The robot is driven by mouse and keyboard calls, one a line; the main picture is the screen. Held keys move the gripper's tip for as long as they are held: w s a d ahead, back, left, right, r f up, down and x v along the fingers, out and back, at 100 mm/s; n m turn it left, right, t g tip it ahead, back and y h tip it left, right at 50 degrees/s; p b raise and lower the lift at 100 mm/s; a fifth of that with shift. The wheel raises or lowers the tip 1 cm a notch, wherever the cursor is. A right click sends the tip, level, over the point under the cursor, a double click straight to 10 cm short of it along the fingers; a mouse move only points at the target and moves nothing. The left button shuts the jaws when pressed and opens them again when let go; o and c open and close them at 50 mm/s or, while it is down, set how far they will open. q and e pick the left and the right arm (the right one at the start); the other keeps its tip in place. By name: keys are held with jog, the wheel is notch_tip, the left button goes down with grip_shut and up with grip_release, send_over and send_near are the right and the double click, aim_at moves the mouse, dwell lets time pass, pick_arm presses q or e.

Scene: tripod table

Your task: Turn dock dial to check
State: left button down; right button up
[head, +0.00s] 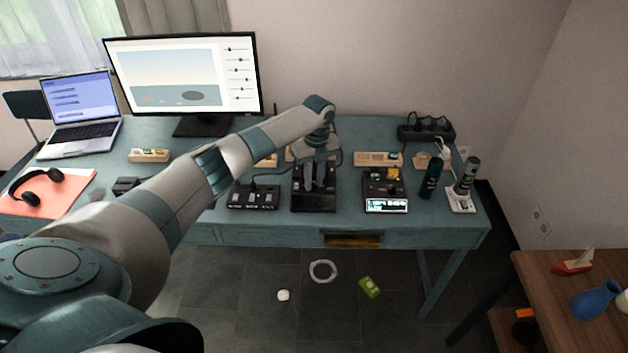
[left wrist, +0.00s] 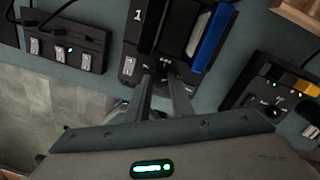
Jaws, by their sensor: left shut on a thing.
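The dock (head: 314,201) is a black unit on the teal desk, and it fills the top middle of the left wrist view (left wrist: 140,42). It carries a white "1" and a blue piece (left wrist: 212,38) stands in its slot. My left gripper (head: 313,186) reaches down over the dock. In the left wrist view its fingers (left wrist: 165,78) close together at the dock's front part, shut on a small dark part that I take to be the dock dial. The fingers hide most of it, so its pointer and setting cannot be read. My right gripper is in neither view.
A black box with switches (head: 252,197) stands left of the dock. A black box with a lit display, knob and yellow part (head: 386,190) stands close on the right. Dark bottles (head: 431,178) and a power strip (head: 426,131) are further right. A monitor (head: 182,75) stands behind.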

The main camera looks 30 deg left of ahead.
aim_at(316, 184)
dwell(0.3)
pick_arm(q)
jog(key=c, duration=1.6)
grip_release()
jog(key=shift+o, duration=0.2)
jog(key=shift+r, duration=0.1)
